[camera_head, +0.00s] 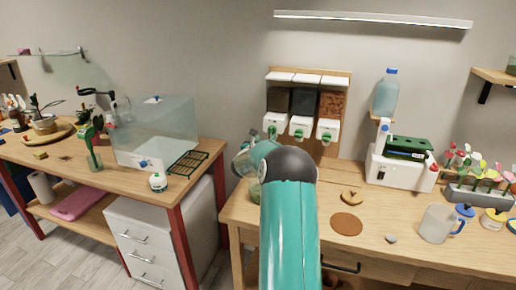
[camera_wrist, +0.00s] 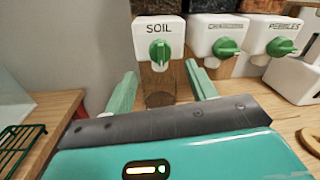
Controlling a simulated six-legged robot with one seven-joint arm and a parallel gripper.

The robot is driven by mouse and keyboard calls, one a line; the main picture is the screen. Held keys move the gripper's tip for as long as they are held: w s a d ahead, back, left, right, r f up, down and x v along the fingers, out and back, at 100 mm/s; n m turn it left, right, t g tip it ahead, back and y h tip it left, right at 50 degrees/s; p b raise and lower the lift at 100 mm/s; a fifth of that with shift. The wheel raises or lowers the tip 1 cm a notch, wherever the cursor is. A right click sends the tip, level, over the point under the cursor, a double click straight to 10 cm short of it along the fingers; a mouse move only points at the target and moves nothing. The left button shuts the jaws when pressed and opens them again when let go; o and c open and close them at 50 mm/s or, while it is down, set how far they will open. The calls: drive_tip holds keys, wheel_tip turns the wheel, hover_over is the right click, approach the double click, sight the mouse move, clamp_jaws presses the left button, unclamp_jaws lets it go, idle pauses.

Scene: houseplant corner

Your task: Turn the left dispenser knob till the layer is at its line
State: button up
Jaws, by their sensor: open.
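The left dispenser (camera_wrist: 158,27) is a white box marked SOIL, with a green knob (camera_wrist: 159,51) on its front. Its dark hopper (camera_head: 279,99) shows in the head view, with the knob (camera_head: 271,131) low on its front. My gripper (camera_wrist: 160,70) is open, its two green fingers spread below and to either side of the knob, apart from it. Between the fingers a clear vessel (camera_wrist: 160,98) seems to stand below the dispenser. A glass (camera_head: 255,191) shows beside my arm in the head view. I cannot make out a layer or line.
The charcoal knob (camera_wrist: 226,47) and pebbles knob (camera_wrist: 281,46) sit close on the right. A brown disc (camera_head: 346,224), a clear jug (camera_head: 437,223) and a white machine (camera_head: 402,165) stand on the bench to the right. A gap separates the left table (camera_head: 60,165).

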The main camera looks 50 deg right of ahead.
drive_tip(key=v, duration=0.7)
drive_tip(key=shift+a, duration=0.15)
